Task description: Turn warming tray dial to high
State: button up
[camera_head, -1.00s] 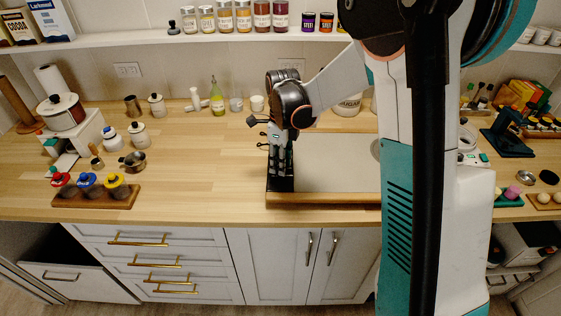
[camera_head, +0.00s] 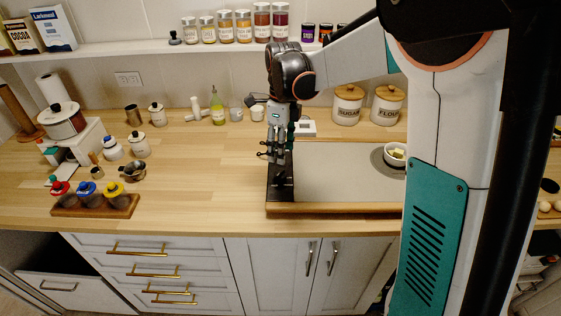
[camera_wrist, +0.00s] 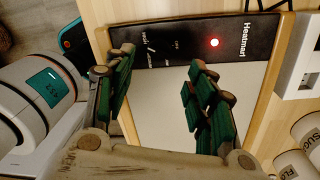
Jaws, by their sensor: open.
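The warming tray (camera_head: 335,209) lies on the counter, with a pale plate, a wooden edge and a black control panel (camera_head: 280,184) at its left end. In the wrist view the panel (camera_wrist: 195,42) carries white lettering and a lit red light. A short pale mark (camera_wrist: 151,48) sits between the small labels and may be the dial's pointer; the black dial is hard to tell from the panel. My gripper (camera_head: 276,152) points down over the panel. In the wrist view its green-padded fingers (camera_wrist: 162,68) are apart, with nothing between them. I cannot tell whether they touch the panel.
A white bowl with yellow pieces (camera_head: 396,154) stands on a dark round mat at the tray's right. A white device (camera_head: 305,128) and the sugar (camera_head: 347,105) and flour (camera_head: 387,105) canisters stand behind.

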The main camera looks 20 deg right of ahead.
jog(key=shift+w+r, duration=0.1)
jog(key=shift+r, duration=1.55)
jog(key=shift+d, duration=0.1)
jog(key=s+r+n+t, duration=0.4)
jog(key=s+r+n, duration=0.2)
jog(key=s+n, duration=0.6)
jog(key=s+f+n+t, duration=0.3)
jog(key=s+n, duration=0.8)
jog(key=n, duration=0.2)
jog(key=shift+s+a+n+t+h, duration=0.3)
jog(key=shift+s+n+t, duration=0.1)
